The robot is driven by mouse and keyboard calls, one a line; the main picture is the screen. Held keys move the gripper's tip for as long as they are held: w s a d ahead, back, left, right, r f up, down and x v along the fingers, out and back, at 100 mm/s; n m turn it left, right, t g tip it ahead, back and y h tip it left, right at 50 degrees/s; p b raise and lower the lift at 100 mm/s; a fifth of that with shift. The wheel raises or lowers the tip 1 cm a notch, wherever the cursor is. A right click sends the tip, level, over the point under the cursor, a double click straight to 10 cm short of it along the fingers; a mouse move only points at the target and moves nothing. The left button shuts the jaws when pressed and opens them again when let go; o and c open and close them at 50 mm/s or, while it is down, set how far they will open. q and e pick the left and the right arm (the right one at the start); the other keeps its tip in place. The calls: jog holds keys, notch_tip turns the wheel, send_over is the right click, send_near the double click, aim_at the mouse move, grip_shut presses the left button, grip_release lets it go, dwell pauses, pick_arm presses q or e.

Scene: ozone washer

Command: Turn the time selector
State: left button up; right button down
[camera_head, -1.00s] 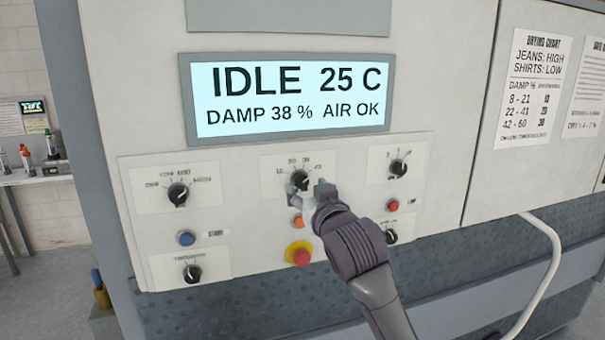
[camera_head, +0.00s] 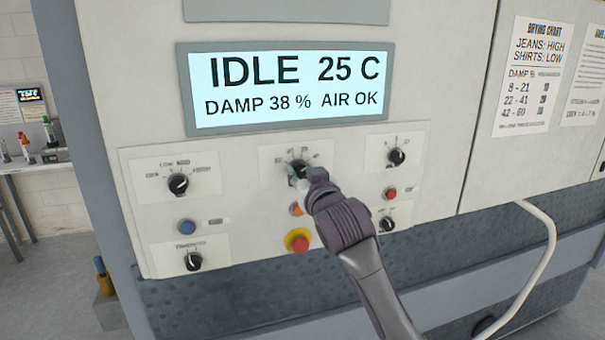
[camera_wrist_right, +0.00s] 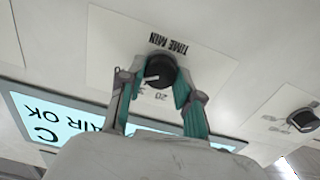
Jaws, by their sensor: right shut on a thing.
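The time selector (camera_head: 298,168) is a black round knob on a white plate in the middle of the machine's panel. In the right wrist view the knob (camera_wrist_right: 160,70) sits under the upside-down label "TIME MIN", with a white pointer line and a "20" mark near it. My right gripper (camera_head: 300,182) is at the knob, and its fingers partly cover it in the head view. In the wrist view its two fingers (camera_wrist_right: 158,80) stand on either side of the knob and are shut on it. My left gripper is not in view.
A display (camera_head: 290,88) above reads IDLE 25 C, DAMP 38 %, AIR OK. A left knob (camera_head: 178,184), a right knob (camera_head: 396,156), a blue button (camera_head: 187,227) and a red stop button (camera_head: 297,240) are nearby. A drying chart (camera_head: 527,80) hangs at right.

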jog(key=shift+n, duration=0.3)
jog(key=n, duration=0.2)
jog(key=shift+n, duration=0.3)
jog(key=n, duration=0.4)
jog(key=shift+n, duration=0.3)
jog(key=n, duration=0.4)
jog(key=shift+n, duration=0.3)
jog(key=shift+f+n, duration=0.1)
jog(key=shift+n, duration=1.6)
jog(key=c, duration=0.8)
grip_release()
jog(key=shift+o, duration=0.2)
